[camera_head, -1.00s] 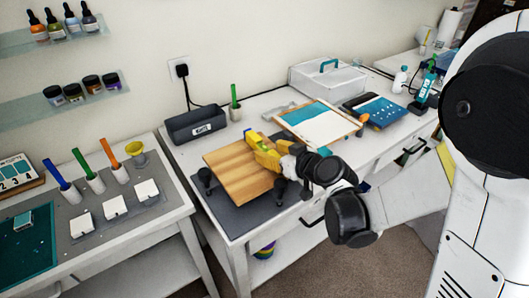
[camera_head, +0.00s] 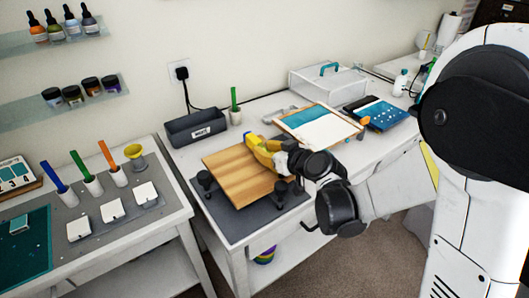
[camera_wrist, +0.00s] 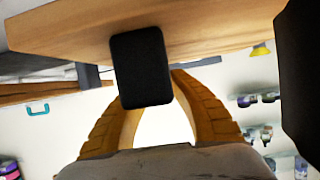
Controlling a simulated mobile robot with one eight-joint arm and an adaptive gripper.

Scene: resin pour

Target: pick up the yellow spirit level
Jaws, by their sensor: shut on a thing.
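In the head view my gripper (camera_head: 264,148), with yellow-orange fingers, is over the back right edge of the wooden board (camera_head: 236,178). It is shut on the yellow spirit level (camera_head: 252,140), of which only a small part shows beyond the fingers. The similar colours make the level hard to tell from the fingers. In the wrist view the ridged fingers (camera_wrist: 178,78) curve in towards the board, which fills the top of the picture. The level cannot be made out there. I cannot tell whether it touches the board.
Black clamp-like feet (camera_head: 204,180) stand by the board on a dark grey mat (camera_head: 236,222). A grey bin (camera_head: 196,129) and green-handled cup (camera_head: 235,115) are behind it. A clipboard (camera_head: 318,126) and blue tablet (camera_head: 378,113) lie to the right. A side table (camera_head: 150,232) stands left.

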